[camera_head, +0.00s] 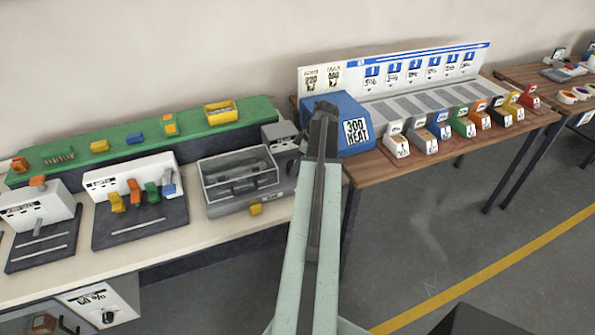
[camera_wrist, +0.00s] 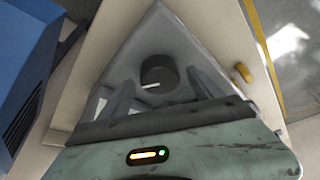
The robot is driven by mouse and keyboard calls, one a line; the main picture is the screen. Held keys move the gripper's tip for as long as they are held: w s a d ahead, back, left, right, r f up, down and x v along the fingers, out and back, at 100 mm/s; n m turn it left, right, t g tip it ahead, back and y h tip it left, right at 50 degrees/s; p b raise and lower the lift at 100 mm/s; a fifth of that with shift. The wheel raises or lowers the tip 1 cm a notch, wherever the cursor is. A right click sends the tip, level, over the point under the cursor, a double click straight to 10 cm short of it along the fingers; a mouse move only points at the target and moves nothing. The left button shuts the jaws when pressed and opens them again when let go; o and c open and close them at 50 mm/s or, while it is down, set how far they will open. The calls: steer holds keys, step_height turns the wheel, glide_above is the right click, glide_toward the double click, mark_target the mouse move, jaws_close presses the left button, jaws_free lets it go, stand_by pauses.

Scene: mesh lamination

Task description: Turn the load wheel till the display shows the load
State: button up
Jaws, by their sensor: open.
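In the wrist view a dark round wheel (camera_wrist: 159,74) with a white pointer mark sits on a grey housing. My gripper (camera_wrist: 160,84) is open, with one finger on each side of the wheel's near part as seen from the wrist. I cannot tell whether the fingers touch it. In the head view my arm hides the wheel. The grey machine (camera_head: 228,207) with a clear lid stands left of my arm, with a small grey block (camera_head: 279,132) at its back right. No load reading is legible in either view.
A blue box (camera_head: 338,109) marked "300 HEAT" stands close to my arm's end; its vented side (camera_wrist: 28,80) shows in the wrist view. A yellow latch (camera_wrist: 242,73) is right of the wheel. Coloured blocks line the right table.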

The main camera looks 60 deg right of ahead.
steer(key=shift+w+f, duration=0.15)
steer(key=shift+f, duration=0.4)
steer(key=shift+r, duration=0.15)
steer(key=c, duration=1.2)
steer(key=shift+d, duration=0.35)
steer(key=shift+c, duration=0.8)
steer(key=shift+a, duration=0.35)
steer(key=shift+a+m, duration=0.1)
steer(key=shift+m, duration=0.2)
